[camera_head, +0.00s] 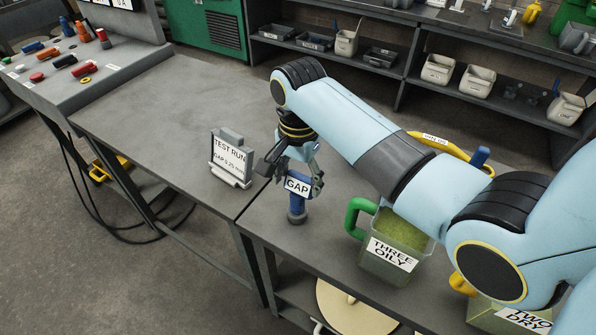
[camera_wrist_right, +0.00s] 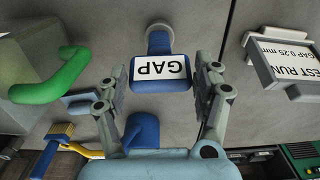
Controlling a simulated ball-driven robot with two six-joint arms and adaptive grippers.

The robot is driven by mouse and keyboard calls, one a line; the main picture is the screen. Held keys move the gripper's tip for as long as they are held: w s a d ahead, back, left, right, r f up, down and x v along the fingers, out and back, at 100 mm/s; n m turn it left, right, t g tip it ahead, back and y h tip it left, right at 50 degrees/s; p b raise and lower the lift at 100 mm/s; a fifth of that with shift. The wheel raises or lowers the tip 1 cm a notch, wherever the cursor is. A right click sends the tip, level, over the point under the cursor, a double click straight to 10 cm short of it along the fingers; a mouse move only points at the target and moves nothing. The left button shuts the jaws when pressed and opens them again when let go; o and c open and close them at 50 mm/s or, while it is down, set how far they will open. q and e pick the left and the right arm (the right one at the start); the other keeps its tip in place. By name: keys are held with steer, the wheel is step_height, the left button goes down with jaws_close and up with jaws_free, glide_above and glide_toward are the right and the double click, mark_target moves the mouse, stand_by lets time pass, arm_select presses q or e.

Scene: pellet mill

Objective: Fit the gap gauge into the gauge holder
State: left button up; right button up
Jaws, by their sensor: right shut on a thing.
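The gap gauge (camera_head: 297,203) is a blue piece with a white GAP label and a grey rounded end, at the table edge in the head view. My right gripper (camera_head: 298,186) is shut on it from above, with the grey end pointing down. In the right wrist view the gauge (camera_wrist_right: 160,73) sits between the two fingers, its label upside down. I cannot tell whether its grey end touches the table. I cannot make out a gauge holder for certain. My left gripper is not in view.
A TEST RUN card stand (camera_head: 231,160) is left of the gripper. A THREE OILY bin (camera_head: 388,247) with a green handle and a TWO DRY bin (camera_head: 515,318) stand to the right. The left table (camera_head: 165,115) is mostly clear. Shelves with several trays line the back.

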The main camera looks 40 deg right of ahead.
steer(key=o, duration=1.9)
steer(key=shift+r, duration=3.55)
